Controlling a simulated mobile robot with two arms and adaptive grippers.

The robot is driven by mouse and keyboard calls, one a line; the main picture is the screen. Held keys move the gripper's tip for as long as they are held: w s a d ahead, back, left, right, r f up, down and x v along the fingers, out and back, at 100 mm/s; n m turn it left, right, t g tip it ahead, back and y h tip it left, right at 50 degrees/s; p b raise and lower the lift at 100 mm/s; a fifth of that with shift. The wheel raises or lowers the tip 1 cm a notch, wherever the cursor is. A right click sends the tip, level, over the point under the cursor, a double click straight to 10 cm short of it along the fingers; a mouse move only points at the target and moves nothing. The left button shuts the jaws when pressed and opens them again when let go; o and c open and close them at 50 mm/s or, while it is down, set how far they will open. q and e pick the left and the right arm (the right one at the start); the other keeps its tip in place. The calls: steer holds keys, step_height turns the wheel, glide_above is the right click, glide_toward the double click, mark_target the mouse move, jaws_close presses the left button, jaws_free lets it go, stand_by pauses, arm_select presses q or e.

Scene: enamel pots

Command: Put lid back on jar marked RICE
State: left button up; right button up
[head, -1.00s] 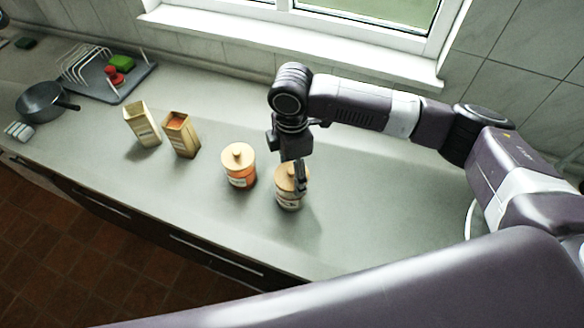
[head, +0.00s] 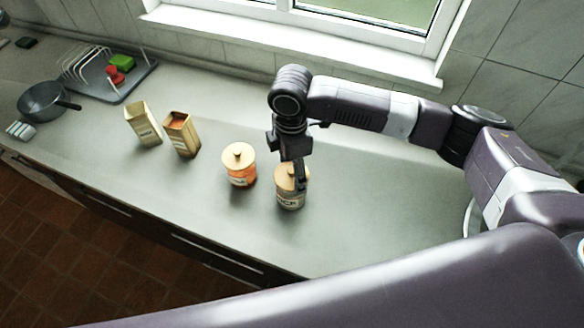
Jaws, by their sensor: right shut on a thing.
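The jar with a label that seems to read RICE (head: 290,203) stands upright on the counter, right of the middle. A pale wooden lid (head: 284,184) is at its mouth and looks seated or very nearly so; I cannot tell if a thin gap is left. My right gripper (head: 299,178) points down from above and is shut on the lid, its fingers hiding part of the lid's top and right side. My left gripper is not in view.
An orange-filled jar with a wooden lid (head: 238,170) stands close on the left. Two open-topped boxes (head: 148,133) (head: 182,140), a pan (head: 45,101) and a dish rack (head: 110,78) are further left. The counter (head: 370,215) to the right is clear.

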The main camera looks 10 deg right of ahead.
stand_by(0.4)
steer(key=o, duration=1.2)
steer(key=shift+o, duration=0.2)
steer(key=o, duration=0.4)
